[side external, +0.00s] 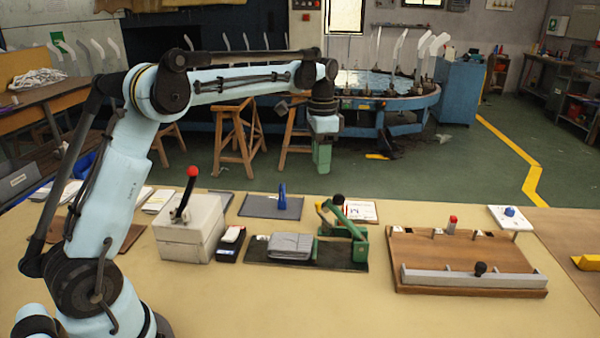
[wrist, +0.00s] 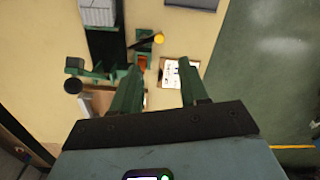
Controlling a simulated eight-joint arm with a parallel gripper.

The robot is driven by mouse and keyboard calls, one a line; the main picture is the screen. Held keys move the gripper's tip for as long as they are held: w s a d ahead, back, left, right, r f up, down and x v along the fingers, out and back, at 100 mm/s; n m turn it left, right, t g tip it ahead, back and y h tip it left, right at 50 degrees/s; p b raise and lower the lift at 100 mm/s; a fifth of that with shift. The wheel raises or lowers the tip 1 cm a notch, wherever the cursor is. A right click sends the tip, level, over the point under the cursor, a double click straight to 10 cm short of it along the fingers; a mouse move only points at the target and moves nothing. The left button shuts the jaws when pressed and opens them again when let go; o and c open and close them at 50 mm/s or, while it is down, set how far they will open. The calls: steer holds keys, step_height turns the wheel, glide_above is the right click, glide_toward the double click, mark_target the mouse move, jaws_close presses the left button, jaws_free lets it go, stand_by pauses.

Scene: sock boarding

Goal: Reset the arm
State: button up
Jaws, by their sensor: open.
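My gripper (side external: 322,160) hangs pointing down at the end of my raised arm, above the far edge of the table. In the wrist view my gripper (wrist: 155,84) shows two green fingers spread apart with nothing between them. Below it are a green lever clamp (side external: 343,232) and a white card with dark print (side external: 360,211). In the wrist view the card (wrist: 178,74) shows between and beyond the fingertips, well below them. My gripper touches nothing.
On the tan table (side external: 300,310) stand a white box with a red-knobbed lever (side external: 190,230), folded grey cloth (side external: 290,246) on a dark mat, a blue piece (side external: 282,197) on a grey pad, and a wooden board with a metal bar (side external: 465,262). The table's front is clear.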

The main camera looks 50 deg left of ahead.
steer(key=shift+r, duration=0.65)
steer(key=s+d+r+n+t, duration=0.35)
steer(key=s+d, duration=0.25)
steer(key=s, duration=0.4)
steer(key=s+d+f+n+t, duration=0.2)
steer(key=s+d+f+t, duration=0.1)
steer(key=s+f, duration=0.4)
steer(key=s+d, duration=0.1)
steer(key=s, duration=0.2)
steer(key=shift+s+t, duration=0.15)
steer(key=shift+t, duration=0.2)
